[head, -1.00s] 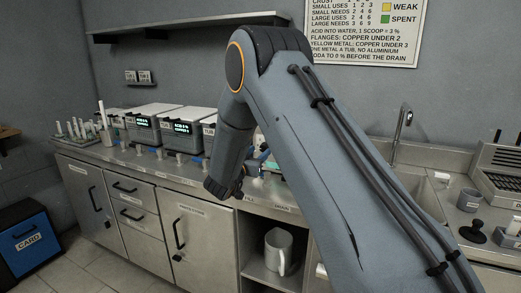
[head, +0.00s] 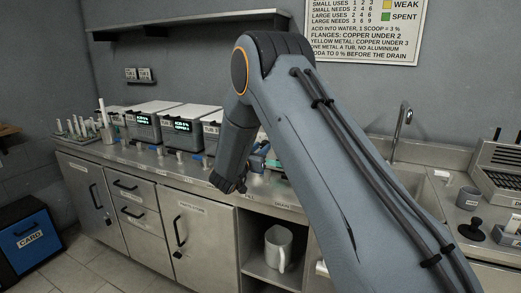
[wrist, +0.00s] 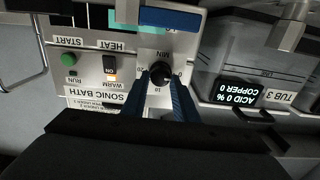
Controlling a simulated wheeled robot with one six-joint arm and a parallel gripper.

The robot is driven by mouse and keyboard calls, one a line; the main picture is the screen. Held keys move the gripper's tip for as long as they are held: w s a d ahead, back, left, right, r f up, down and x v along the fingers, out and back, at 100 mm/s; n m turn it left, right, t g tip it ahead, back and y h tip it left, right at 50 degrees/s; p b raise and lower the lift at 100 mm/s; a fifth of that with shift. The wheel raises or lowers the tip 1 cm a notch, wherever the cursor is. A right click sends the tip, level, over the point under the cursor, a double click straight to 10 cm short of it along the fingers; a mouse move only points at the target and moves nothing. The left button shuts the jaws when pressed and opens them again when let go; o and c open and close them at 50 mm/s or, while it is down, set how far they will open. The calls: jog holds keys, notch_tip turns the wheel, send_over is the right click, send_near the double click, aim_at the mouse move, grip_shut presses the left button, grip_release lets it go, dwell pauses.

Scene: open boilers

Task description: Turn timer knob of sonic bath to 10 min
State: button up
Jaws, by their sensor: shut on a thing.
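The sonic bath (wrist: 120,95) shows upside down in the wrist view, as a pale panel with its name label. Its black round timer knob (wrist: 160,73) sits under the MIN label, with dial marks 0, 10 and 20 around it. My gripper (wrist: 163,78) has its two blue fingers on either side of the knob, shut on it. I cannot tell which mark the knob points to. In the head view my arm hides the gripper, the knob and most of the bath.
Beside the knob are a HEAT switch (wrist: 109,66) and a green START button (wrist: 69,58). Tub 3 (wrist: 245,70) stands close on the other side. In the head view, the bench front (head: 145,215) runs below, and a sink tap (head: 402,120) stands right.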

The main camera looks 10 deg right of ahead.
jog(key=shift+m+b, duration=0.3)
jog(key=m+b, duration=1)
jog(key=m, duration=0.1)
jog(key=m+b, duration=0.5)
jog(key=shift+s+d+f+m+b, duration=0.1)
jog(key=shift+d+f+m+b, duration=0.05)
jog(key=shift+f+m+b, duration=0.2)
jog(key=shift+r+m, duration=0.15)
jog(key=shift+m, duration=0.1)
jog(key=o, duration=1)
